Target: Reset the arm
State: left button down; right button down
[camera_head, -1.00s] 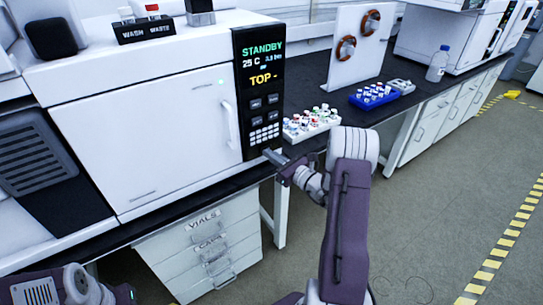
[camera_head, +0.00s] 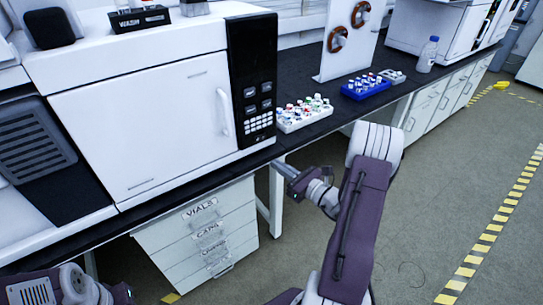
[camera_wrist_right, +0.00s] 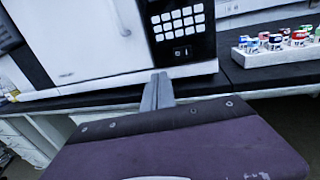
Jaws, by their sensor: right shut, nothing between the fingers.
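My right arm rises from the bottom of the head view, and its gripper (camera_head: 284,169) is shut and empty. It is in front of the bench edge, below and right of the oven's keypad. In the right wrist view the closed fingers (camera_wrist_right: 158,90) point at the oven's lower edge, apart from it as far as I can tell. My left arm shows only in part at the lower left of the head view; its fingers are out of view. The white oven (camera_head: 150,125) has a shut door and a dark panel (camera_head: 252,85) with no lit text.
A white rack of vials (camera_head: 303,114) and a blue rack (camera_head: 366,87) stand on the black bench right of the oven. A clear bottle (camera_head: 428,55) stands farther back. Drawers (camera_head: 200,235) are under the bench. The floor at the right is open.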

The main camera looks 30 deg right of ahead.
pick_arm(q)
jog(key=shift+s+a+r, duration=0.1)
jog(key=shift+s, duration=0.15)
pick_arm(e)
jog(key=shift+s+a+r, duration=0.1)
jog(key=shift+s+r, duration=0.05)
jog(key=shift+s, duration=0.4)
jog(key=shift+s+a+r, duration=0.1)
jog(key=shift+s, duration=0.45)
pick_arm(q)
jog(key=shift+s, duration=0.1)
